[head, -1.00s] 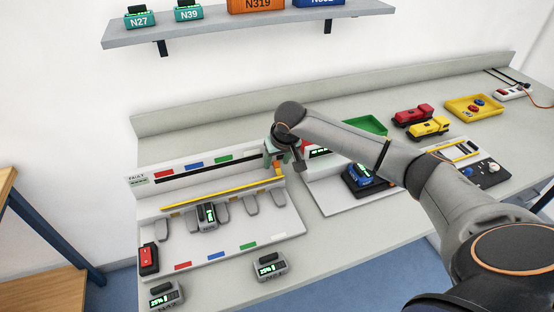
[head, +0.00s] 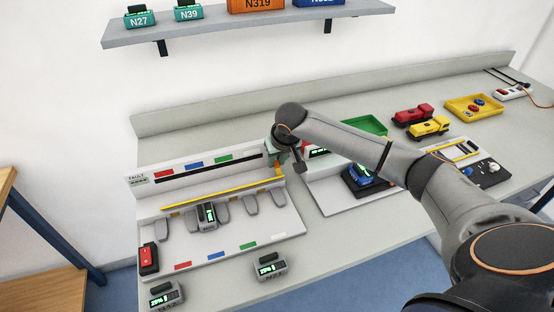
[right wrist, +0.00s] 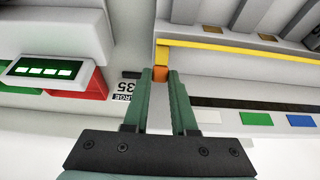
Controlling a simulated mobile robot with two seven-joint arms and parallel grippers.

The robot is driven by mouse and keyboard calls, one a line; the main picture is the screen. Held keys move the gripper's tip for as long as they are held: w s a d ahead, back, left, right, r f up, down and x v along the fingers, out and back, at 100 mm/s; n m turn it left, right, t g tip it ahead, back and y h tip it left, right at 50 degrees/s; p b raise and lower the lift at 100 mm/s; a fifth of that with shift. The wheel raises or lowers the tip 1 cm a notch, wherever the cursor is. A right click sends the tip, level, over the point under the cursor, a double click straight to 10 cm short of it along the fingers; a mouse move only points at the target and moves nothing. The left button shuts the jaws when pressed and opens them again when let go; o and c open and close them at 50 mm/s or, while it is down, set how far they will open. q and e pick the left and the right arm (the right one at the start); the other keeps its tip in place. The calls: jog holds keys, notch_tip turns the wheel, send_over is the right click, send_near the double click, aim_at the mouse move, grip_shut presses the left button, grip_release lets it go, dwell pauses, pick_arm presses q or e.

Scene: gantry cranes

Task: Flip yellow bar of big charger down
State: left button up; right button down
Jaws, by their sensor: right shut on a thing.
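The big charger (head: 214,247) is the wide white station at the left of the bench. Its long yellow bar (head: 222,192) runs across it above a row of grey slots, and its right end rises toward my right gripper (head: 279,161). In the right wrist view, my right gripper (right wrist: 160,73) is shut on the orange end piece (right wrist: 161,73) of the yellow bar (right wrist: 215,46). A grey battery (head: 207,216) with a green display sits in a slot of the charger, in front of the bar. My left gripper is not in view.
Two loose grey batteries (head: 269,266) (head: 166,295) lie at the front edge. A red switch (head: 148,258) is at the charger's left. A smaller station with a blue battery (head: 361,173) stands to the right, below my arm. A shelf (head: 230,32) hangs above.

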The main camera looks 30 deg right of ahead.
jog(key=shift+s+a+t, duration=0.1)
jog(key=shift+s+t, duration=0.4)
jog(key=shift+t, duration=0.6)
jog(key=shift+s+a+t+h+b, duration=0.15)
jog(key=shift+s+t+h+b, duration=0.25)
jog(key=shift+t+b, duration=0.4)
jog(key=t+b, duration=0.2)
jog(key=b, duration=0.1)
jog(key=s+t+h+b, duration=0.1)
jog(key=t+b, duration=0.1)
jog(key=b, duration=0.1)
jog(key=s+t+b, duration=0.1)
jog(key=t+b, duration=0.1)
jog(key=b, duration=0.2)
jog(key=shift+s+a+f+h, duration=0.2)
jog(key=shift+a+h, duration=0.05)
jog(key=shift+h, duration=0.05)
jog(key=shift+t+b, duration=0.3)
jog(key=shift+b, duration=0.1)
jog(key=shift+s+r+b, duration=0.15)
jog(key=shift+b, duration=0.15)
jog(key=shift+r+t, duration=0.15)
jog(key=shift+t, duration=0.15)
